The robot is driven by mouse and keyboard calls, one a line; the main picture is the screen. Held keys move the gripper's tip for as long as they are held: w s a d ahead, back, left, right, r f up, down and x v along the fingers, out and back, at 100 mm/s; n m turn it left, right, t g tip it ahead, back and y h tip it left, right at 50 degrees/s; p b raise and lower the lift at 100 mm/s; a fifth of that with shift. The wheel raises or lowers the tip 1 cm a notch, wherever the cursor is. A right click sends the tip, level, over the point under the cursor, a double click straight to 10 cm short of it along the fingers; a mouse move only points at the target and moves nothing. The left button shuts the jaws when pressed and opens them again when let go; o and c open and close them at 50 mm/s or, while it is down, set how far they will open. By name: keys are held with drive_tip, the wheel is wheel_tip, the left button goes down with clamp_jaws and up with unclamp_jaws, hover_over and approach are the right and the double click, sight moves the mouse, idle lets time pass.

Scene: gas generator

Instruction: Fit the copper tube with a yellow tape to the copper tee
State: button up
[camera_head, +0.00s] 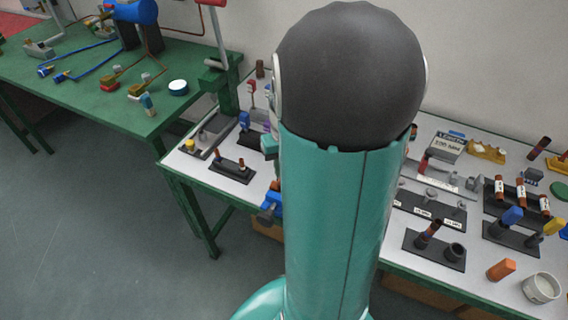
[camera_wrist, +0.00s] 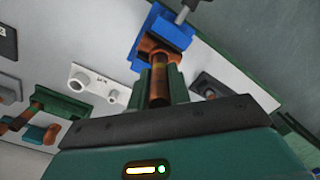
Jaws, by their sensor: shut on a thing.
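In the wrist view, my gripper (camera_wrist: 162,92) is shut on the copper tube with yellow tape (camera_wrist: 159,76), held between its green fingers. The tube's far end meets or overlaps the copper tee (camera_wrist: 153,47) in this view; I cannot tell whether it is seated inside. The tee sits at a blue vise (camera_wrist: 172,30) with a grey bar. In the head view my arm hides the gripper, tube and tee; only a blue part (camera_head: 270,206) that may be the vise shows at the table edge.
A green table (camera_head: 100,105) stands at left. In the wrist view, a white fitting plate (camera_wrist: 98,84) and a green holder (camera_wrist: 60,105) lie left of the fingers.

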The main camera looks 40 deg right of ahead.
drive_tip(key=o, duration=0.9)
drive_tip(key=shift+o, duration=0.2)
wheel_tip(320, 180, up, 14)
drive_tip(key=d, duration=0.1)
drive_tip(key=shift+w+f, duration=0.15)
drive_tip(key=s+a+r+n+t, duration=0.1)
drive_tip(key=s+a+n+t, duration=0.1)
drive_tip(key=a, duration=1)
drive_tip(key=s+a+r+n+t, duration=0.2)
drive_tip(key=a+n+t, duration=0.1)
drive_tip(key=a, duration=0.9)
drive_tip(key=shift+s+t+h, duration=0.35)
drive_tip(key=shift+t+h, duration=0.05)
